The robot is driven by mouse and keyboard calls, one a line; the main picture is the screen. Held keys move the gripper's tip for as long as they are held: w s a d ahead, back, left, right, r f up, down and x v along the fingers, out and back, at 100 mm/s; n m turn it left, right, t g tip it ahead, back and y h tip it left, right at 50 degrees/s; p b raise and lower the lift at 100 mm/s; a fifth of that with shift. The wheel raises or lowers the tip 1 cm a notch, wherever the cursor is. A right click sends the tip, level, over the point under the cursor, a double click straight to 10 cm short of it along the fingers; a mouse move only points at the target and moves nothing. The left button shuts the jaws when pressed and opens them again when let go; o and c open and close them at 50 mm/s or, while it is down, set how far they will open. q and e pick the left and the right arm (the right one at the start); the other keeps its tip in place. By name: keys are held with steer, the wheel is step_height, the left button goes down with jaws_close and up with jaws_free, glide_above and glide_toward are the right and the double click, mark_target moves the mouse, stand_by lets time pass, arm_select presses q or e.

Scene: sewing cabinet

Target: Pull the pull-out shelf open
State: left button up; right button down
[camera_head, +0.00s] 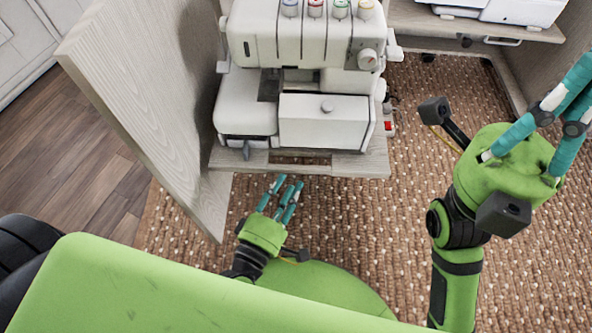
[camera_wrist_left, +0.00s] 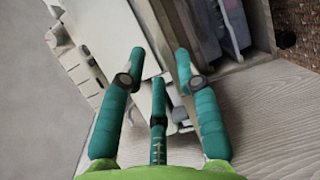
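The pull-out shelf (camera_head: 375,165) is a light wood board with a cut-out slot along its front edge. It carries a white overlock machine (camera_head: 325,120), and its front edge sticks out over the carpet. My left gripper (camera_head: 286,190) is just in front of the slot, its teal fingers pointing at the shelf edge. In the left wrist view its fingers (camera_wrist_left: 165,75) are spread with nothing between them. Contact with the shelf cannot be told. My right gripper (camera_head: 545,125) is raised at the right, away from the shelf, fingers apart and empty.
A tall wooden cabinet door panel (camera_head: 150,110) stands open at the left, close to my left arm. A second shelf with a metal handle (camera_head: 502,41) holds another white machine (camera_head: 510,8) at upper right. Woven carpet (camera_head: 370,225) lies below and looks clear.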

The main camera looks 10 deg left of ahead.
arm_select(q)
steer(key=s, duration=0.3)
steer(key=s+a, duration=0.1)
steer(key=s, duration=0.1)
steer(key=shift+s, duration=0.4)
